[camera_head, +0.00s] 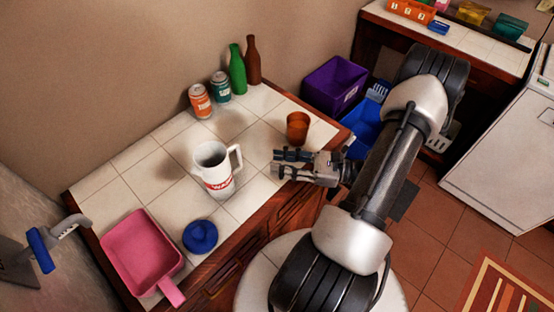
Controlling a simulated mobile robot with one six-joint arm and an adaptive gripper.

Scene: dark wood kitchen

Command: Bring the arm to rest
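My gripper (276,163) is at the right part of the tiled counter (155,166), its fingers pointing left over the front edge. The fingers look apart, with nothing visible between them. A white pitcher (214,172) with red lettering stands upright to the left of the fingertips, apart from them. A brown cup (297,127) stands just behind the gripper. My arm reaches across the right of the picture, bent, and hides part of the floor and the blue bin.
A blue lid (200,236) and pink dustpan (144,255) lie at the counter's front left. An orange can (200,101), a teal can (221,87), a green bottle (237,70) and a brown bottle (253,60) stand at the back. Purple (334,84) and blue (363,127) bins stand right of the counter.

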